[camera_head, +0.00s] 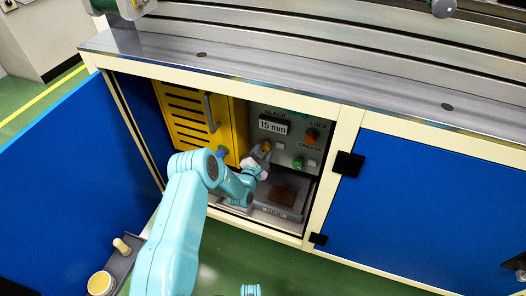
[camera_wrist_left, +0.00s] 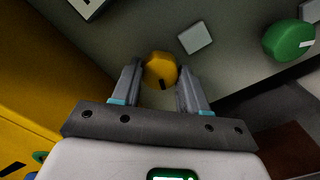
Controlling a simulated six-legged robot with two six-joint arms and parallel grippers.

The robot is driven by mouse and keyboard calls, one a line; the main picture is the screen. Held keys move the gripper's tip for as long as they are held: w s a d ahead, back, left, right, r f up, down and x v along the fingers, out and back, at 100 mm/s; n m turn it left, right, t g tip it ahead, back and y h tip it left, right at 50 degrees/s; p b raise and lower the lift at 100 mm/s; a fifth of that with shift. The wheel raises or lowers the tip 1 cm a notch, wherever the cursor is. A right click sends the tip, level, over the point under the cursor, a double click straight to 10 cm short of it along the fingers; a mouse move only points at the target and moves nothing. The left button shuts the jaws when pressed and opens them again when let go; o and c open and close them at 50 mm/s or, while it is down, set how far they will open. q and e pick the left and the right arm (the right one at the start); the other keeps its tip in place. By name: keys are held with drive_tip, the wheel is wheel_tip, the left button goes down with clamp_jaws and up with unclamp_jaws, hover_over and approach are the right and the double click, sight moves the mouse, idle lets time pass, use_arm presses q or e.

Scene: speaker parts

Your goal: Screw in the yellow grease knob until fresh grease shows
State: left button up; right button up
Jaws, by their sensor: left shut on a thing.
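The yellow grease knob (camera_head: 267,145) sits on the grey control panel (camera_head: 292,128) inside the open cabinet. It also shows in the left wrist view (camera_wrist_left: 160,68), between my fingertips. My left gripper (camera_head: 262,153) reaches into the cabinet and is shut on the knob, with one finger on each side of it. A pale square (camera_wrist_left: 195,38) lies just right of the knob. I cannot tell whether any grease shows.
A yellow slotted door (camera_head: 190,110) stands close on the left. A brown block (camera_head: 283,196) lies below. The blue cabinet door (camera_head: 70,170) hangs open.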

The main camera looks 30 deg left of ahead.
use_arm(q)
drive_tip(key=o, duration=1.1)
drive_tip(key=shift+c, duration=0.2)
drive_tip(key=p+v, duration=0.5)
drive_tip(key=v, duration=1.1)
drive_tip(key=shift+d, duration=0.2)
drive_tip(key=shift+s+r, duration=0.1)
